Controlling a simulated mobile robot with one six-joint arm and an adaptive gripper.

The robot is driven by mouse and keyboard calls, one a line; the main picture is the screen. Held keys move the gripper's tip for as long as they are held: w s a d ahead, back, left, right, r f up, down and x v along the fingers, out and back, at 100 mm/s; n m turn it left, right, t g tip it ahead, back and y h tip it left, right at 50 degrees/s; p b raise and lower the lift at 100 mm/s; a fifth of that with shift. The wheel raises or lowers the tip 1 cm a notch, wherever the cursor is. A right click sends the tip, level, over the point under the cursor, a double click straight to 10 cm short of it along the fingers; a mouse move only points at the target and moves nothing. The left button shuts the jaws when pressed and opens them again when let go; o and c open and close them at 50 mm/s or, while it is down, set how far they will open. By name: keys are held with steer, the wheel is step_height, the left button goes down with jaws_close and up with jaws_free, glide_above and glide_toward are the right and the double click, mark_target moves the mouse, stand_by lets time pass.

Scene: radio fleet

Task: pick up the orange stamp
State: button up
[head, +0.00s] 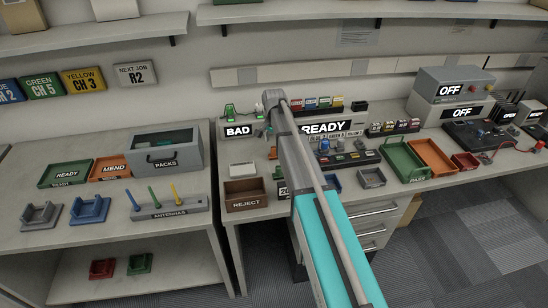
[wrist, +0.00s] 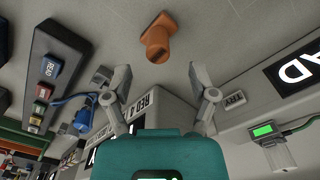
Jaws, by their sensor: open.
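The orange stamp (wrist: 158,40) stands on the grey bench in the wrist view, at the top centre. It has a wider base and a rounded handle that points toward the camera. My gripper (wrist: 160,75) is open and empty, with its two grey fingers spread. The stamp lies beyond the fingertips, roughly centred between them in the picture, and no finger touches it. In the head view a small orange patch just left of my arm, probably the stamp (head: 272,153), is partly hidden.
A dark rack (wrist: 45,75) with coloured pieces and a blue item (wrist: 75,113) are left of the fingers. A BAD sign (wrist: 295,70) and a device with a green screen (wrist: 268,135) are to the right. A brown REJECT tray (head: 246,195) sits near the bench's front edge.

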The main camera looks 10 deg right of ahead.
mark_target(274, 147)
stand_by(0.4)
steer(key=shift+s+f+b, duration=0.2)
steer(key=shift+f+b, duration=2.4)
jaws_close()
